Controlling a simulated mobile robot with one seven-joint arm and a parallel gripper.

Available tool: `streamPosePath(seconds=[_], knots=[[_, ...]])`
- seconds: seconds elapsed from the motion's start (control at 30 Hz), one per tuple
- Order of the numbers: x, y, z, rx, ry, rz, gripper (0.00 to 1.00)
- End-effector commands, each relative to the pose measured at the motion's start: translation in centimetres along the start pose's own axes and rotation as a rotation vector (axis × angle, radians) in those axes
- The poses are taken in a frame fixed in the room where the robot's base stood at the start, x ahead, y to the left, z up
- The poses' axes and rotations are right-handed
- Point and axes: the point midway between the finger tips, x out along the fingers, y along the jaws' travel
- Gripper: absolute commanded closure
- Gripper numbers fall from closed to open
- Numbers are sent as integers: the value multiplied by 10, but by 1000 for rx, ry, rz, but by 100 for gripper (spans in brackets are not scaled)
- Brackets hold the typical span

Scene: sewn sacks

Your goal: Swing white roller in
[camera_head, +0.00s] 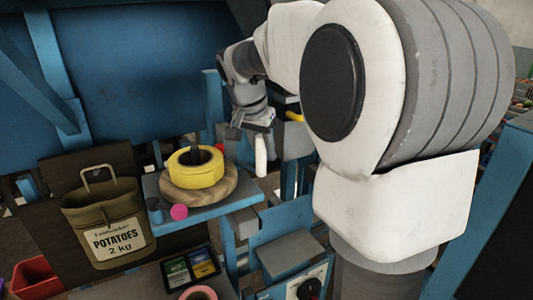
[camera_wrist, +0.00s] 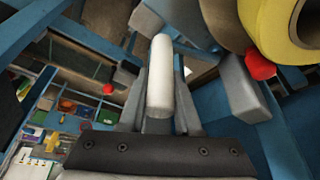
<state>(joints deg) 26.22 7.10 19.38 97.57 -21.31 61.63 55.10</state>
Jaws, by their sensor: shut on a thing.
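The white roller (camera_head: 261,155) hangs below my gripper (camera_head: 254,125) in the head view, just right of the shelf with the yellow spool. In the wrist view the white roller (camera_wrist: 160,75) stands out between the two fingers of my gripper (camera_wrist: 160,115). The gripper is shut on it. My own arm covers the right half of the head view. What the roller is joined to is hidden.
A yellow spool (camera_head: 196,168) lies on a round wooden disc (camera_head: 225,187) on a blue shelf (camera_head: 205,213). A pink ball (camera_head: 179,212) is at its front edge. A potato sack (camera_head: 107,220) is at left. Blue frame posts (camera_head: 497,180) stand at right.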

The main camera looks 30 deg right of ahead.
Motion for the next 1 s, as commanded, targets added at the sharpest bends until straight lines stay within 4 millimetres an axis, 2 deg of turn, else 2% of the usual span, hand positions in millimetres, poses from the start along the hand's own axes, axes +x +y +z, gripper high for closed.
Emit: streamPosePath(seconds=[0.5,1.0], knots=[[-11,-8,27,327,1,134,100],[-14,-10,32,411,0,169,100]])
